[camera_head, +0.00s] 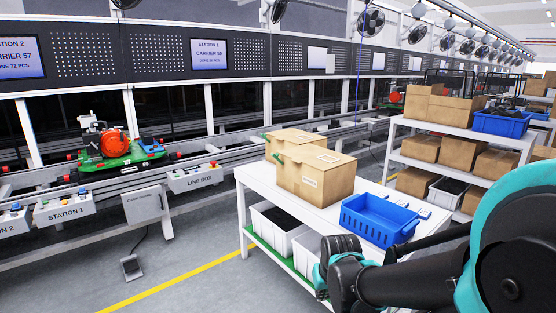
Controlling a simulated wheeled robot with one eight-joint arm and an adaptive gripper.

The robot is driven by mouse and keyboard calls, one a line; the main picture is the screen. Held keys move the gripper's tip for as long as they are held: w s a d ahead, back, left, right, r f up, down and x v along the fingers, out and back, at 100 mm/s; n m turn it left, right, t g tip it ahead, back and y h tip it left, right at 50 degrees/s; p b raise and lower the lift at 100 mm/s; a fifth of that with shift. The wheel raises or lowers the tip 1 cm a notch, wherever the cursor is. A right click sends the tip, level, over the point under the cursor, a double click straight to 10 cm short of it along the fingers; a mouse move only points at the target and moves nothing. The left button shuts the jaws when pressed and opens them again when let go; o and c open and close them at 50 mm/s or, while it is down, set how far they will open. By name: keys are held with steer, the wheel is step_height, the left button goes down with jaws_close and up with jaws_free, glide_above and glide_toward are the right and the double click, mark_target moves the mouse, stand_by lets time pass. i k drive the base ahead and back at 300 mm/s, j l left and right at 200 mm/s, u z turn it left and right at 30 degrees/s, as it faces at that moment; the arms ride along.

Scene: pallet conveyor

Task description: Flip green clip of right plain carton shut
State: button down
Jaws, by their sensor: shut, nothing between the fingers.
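Two plain brown cartons stand close together on a white table (262,182). The right carton (335,186) is the nearer one, with a pale label on its top and another on its side. The left carton (292,137) is partly hidden behind it. A small green clip (280,158) shows at the left upper edge of the right carton; it is too small to tell whether it is open or shut. My arm reaches in from the lower right, in front of the table. My gripper's fingers are not visible.
A blue crate (350,222) stands right of the cartons on the table. Grey bins (274,235) sit on the shelf below. A conveyor carries a green pallet (105,160) with a red-orange machine. A shelf rack (404,158) with cartons stands at the right.

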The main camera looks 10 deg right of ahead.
mark_target(276, 155)
steer(key=i+j+z, duration=0.2)
steer(key=i+j, duration=0.2)
steer(key=j, duration=0.25)
steer(key=i+j+z, duration=0.2)
steer(key=i+j, duration=0.15)
steer(key=j, duration=0.3)
